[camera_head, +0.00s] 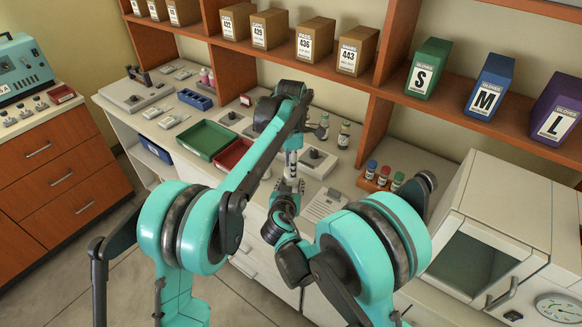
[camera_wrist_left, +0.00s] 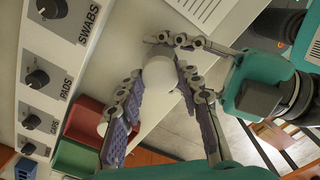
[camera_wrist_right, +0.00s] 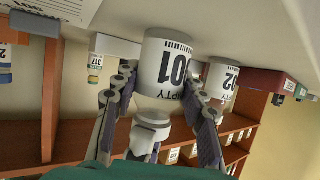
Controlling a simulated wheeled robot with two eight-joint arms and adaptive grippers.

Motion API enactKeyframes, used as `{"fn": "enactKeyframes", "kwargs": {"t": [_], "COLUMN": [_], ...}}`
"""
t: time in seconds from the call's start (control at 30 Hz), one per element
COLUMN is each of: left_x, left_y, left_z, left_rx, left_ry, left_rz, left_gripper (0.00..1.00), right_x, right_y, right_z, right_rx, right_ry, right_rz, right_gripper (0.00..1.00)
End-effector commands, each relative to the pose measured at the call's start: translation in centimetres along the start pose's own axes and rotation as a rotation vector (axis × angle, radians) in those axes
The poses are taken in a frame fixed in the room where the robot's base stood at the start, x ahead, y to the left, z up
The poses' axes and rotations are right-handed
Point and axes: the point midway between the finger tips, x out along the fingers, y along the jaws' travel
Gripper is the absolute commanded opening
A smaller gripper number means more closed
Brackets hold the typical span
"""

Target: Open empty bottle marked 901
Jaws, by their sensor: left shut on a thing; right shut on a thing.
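Both grippers meet over the middle of the bench. In the right wrist view, my right gripper (camera_wrist_right: 160,90) has its fingers on either side of the white bottle marked 901 EMPTY (camera_wrist_right: 165,68), whose label appears upside down. A white rounded piece (camera_wrist_right: 152,122) shows below the bottle's body; I cannot tell whether it touches. In the left wrist view, my left gripper (camera_wrist_left: 160,90) is closed around a round white top (camera_wrist_left: 160,73), seemingly the bottle's cap. In the head view, the left gripper (camera_head: 292,168) points down and hides most of the bottle.
A second white bottle (camera_wrist_right: 222,80), its label ending in 02, stands beside the first. A green tray (camera_head: 196,156) and a red tray (camera_head: 226,165) lie to the left. Several small vials (camera_head: 344,135) stand behind. An incubator (camera_head: 520,205) is at the right.

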Motion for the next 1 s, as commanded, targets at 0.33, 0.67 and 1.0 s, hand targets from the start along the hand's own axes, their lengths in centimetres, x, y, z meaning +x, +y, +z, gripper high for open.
{"fn": "enactKeyframes", "kwargs": {"t": [0.33, 0.67, 1.0], "left_x": [0.0, -0.9, -2.0], "left_y": [0.0, 0.0, 0.0], "left_z": [0.0, 0.0, 0.0], "left_rx": [0.002, 0.003, 0.003], "left_ry": [0.0, 0.0, 0.0], "left_rz": [0.0, 0.0, 0.0], "left_gripper": [0.0, 0.0, 0.0], "right_x": [0.0, 0.0, 0.0], "right_y": [0.0, 0.0, 0.0], "right_z": [0.0, 0.0, 0.0], "right_rx": [0.0, 0.0, 0.0], "right_ry": [0.0, 0.0, 0.0], "right_rz": [0.0, 0.0, 0.0], "right_gripper": [0.0, 0.0, 0.0]}}
